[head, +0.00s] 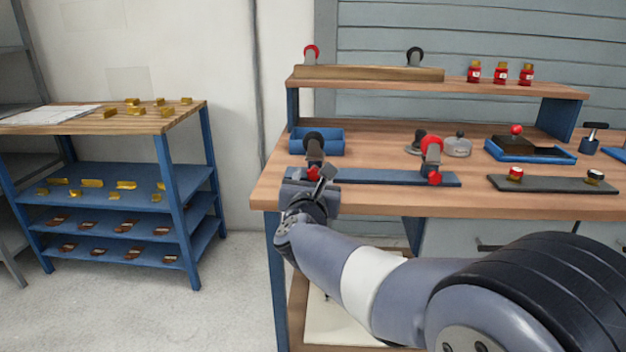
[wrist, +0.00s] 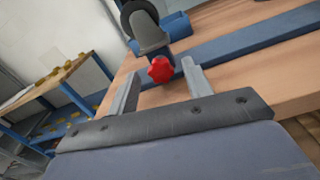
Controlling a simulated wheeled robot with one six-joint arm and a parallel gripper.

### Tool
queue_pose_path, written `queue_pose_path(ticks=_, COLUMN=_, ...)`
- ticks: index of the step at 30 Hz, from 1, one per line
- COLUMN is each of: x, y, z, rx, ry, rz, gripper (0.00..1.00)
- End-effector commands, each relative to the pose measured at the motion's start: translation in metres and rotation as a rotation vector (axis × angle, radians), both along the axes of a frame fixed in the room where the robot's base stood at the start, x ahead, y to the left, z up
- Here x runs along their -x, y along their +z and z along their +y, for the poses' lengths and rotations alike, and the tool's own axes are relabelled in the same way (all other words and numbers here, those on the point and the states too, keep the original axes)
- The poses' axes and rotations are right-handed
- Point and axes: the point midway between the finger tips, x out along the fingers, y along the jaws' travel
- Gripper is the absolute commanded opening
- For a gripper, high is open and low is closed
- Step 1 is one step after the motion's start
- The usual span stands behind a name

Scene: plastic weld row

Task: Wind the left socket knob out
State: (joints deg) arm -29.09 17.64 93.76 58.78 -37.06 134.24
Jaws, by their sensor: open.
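The left socket knob (head: 313,174) is red and sits on the front of a grey socket with a black top (head: 313,138), at the left end of a blue bar (head: 380,178). In the wrist view the red lobed knob (wrist: 161,71) shows between or just beyond my fingertips; the depth is hard to tell. My gripper (head: 325,178) is open, with one finger on each side of the knob in the picture (wrist: 159,67). I see no clear contact. The right socket (head: 432,150) has a red top and its own red knob (head: 435,179).
A blue bin (head: 318,140) stands behind the left socket. A raised wooden shelf (head: 480,87) runs along the back. A dark plate with two small knobs (head: 555,184) lies at the right. A blue rack (head: 120,185) with brass parts stands left, with floor space between.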

Motion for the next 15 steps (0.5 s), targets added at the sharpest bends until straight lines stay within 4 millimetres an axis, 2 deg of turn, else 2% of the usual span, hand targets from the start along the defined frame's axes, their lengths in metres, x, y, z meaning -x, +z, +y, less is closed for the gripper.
queue_pose_path(ticks=3, x=-0.006, y=-0.0005, z=-0.0009, rx=0.001, ry=-0.001, rz=0.0, gripper=0.48)
queue_pose_path(ticks=11, x=-0.0067, y=0.0, z=-0.0006, rx=0.001, ry=-0.001, rz=0.0, gripper=0.48)
queue_pose_path(ticks=15, x=-0.0065, y=0.0, z=-0.0006, rx=0.0, ry=-0.001, rz=0.0, gripper=0.36)
